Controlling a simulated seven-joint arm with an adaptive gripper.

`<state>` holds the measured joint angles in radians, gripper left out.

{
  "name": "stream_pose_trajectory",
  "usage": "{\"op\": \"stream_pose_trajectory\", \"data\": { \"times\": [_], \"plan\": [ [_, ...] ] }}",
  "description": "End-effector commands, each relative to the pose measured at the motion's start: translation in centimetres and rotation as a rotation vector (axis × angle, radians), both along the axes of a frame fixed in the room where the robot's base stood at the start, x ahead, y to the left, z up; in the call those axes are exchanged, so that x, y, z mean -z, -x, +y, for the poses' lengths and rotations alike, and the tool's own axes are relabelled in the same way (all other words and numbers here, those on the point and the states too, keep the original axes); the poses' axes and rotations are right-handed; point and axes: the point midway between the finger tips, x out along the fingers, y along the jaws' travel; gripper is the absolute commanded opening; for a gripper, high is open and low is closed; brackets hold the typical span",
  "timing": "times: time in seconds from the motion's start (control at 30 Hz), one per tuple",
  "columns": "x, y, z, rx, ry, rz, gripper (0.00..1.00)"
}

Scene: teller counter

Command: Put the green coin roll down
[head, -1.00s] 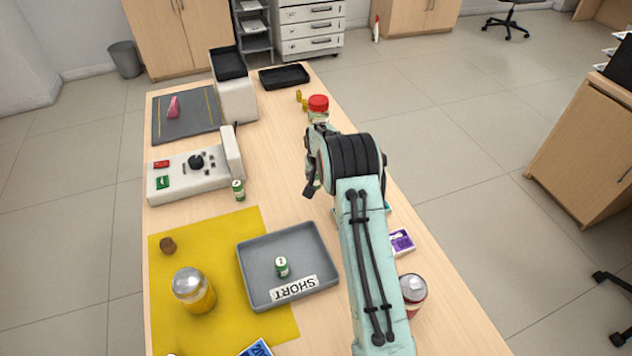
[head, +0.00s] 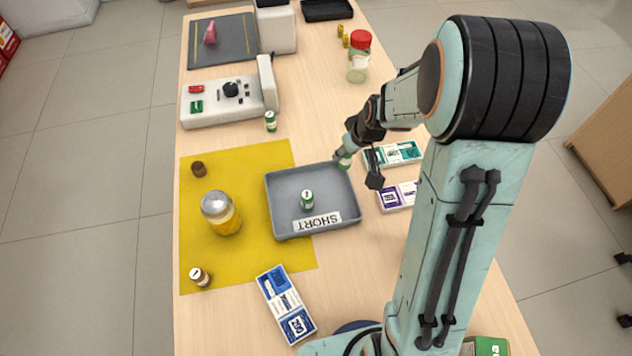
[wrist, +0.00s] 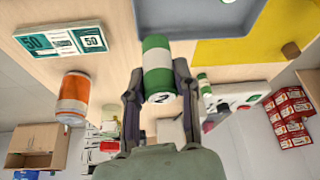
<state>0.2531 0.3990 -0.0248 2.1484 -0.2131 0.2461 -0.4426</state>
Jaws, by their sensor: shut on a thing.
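My gripper (head: 358,166) is shut on a green and white coin roll (head: 344,160), just at the far right corner of the grey tray (head: 285,222). In the wrist view the held roll (wrist: 158,68) sits between the two fingers, its numbered end toward the camera. I cannot tell whether it touches the counter. A second green coin roll (head: 307,199) stands upright inside the tray, behind its SHORT label. A third green roll (head: 270,121) stands beside the white console (head: 215,107).
A yellow mat (head: 205,265) lies under the tray's left part, bearing a jar (head: 221,214) and two brown rolls. Teal (head: 400,153) and purple (head: 397,196) note packs lie right of the tray. A red-lidded jar (head: 359,58) stands farther back.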

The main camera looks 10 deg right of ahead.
Motion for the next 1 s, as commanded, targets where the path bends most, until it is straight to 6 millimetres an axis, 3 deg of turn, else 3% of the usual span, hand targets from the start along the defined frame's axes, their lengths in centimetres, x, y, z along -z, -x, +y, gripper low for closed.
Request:
{"op": "stream_pose_trajectory", "data": {
  "times": [0.23,0.4,0.5,0.63,0.9,1.0],
  "plan": [
    [-0.6,7.3,4.9,-0.491,0.000,-0.005,0.00],
    [-1.6,10.1,6.4,-0.553,0.001,-0.005,0.00],
    [-2.0,10.4,6.3,-0.540,0.002,-0.005,0.00],
    [-1.7,8.3,6.1,-0.533,0.000,0.000,0.00],
    [1.8,0.8,6.2,-0.531,-0.001,0.000,0.00],
    [4.1,-0.8,6.2,-0.529,-0.001,0.002,0.00]
  ]
}}
